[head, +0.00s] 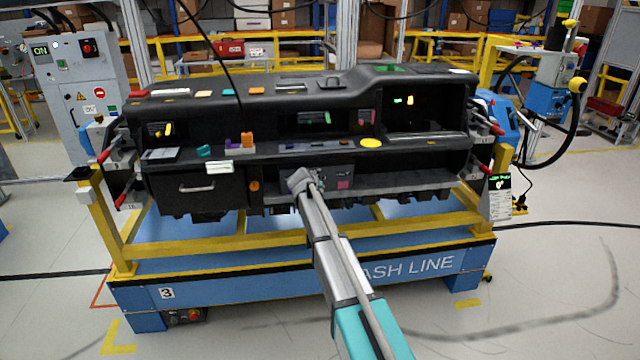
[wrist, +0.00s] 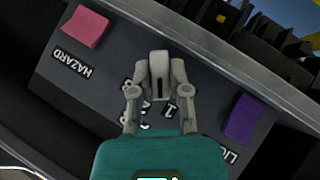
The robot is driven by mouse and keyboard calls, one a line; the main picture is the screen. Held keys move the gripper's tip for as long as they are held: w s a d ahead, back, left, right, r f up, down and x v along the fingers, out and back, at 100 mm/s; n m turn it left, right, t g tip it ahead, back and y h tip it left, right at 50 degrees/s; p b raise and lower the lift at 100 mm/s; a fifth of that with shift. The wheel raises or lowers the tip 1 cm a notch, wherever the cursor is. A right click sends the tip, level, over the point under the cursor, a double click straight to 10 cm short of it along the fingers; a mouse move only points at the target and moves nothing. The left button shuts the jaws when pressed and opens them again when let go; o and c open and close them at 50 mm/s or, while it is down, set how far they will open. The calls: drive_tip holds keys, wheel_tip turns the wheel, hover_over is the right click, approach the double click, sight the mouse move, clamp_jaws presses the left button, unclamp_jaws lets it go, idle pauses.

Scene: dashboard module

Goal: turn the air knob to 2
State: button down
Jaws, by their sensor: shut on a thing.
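In the wrist view the air knob (wrist: 160,66) is a light grey block with a dark line on its face, running up and down the picture. My gripper (wrist: 160,78) is shut on it, with one finger on each side. White marks (wrist: 132,86) show beside and below the fingers, partly covered, and I cannot read which number the line points at. The knob sits on a dark grey panel (wrist: 105,80). In the head view my gripper (head: 305,184) is at this panel, low in the middle of the dashboard, and hides the knob.
A pink button (wrist: 86,26) labelled HAZARD and a purple button (wrist: 243,119) with a partly covered label flank the knob. The black dashboard (head: 420,155) rests on a yellow and blue stand (head: 230,285). A drawer with a handle (head: 197,189) is at left.

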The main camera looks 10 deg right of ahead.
drive_tip(key=y, duration=0.1)
drive_tip(key=m, duration=0.1)
drive_tip(key=y+p, duration=0.1)
drive_tip(key=shift+w+d+r+y, duration=0.2)
drive_tip(key=shift+w+r+y, duration=0.05)
drive_tip(key=shift+w+y, duration=0.1)
drive_tip(key=shift+f+m+y+p, duration=0.1)
drive_tip(key=shift+m+y+p, duration=0.25)
drive_tip(key=shift+m+y, duration=0.7)
drive_tip(key=c, duration=0.6)
unclamp_jaws()
drive_tip(key=shift+a, duration=0.1)
drive_tip(key=shift+s, duration=0.1)
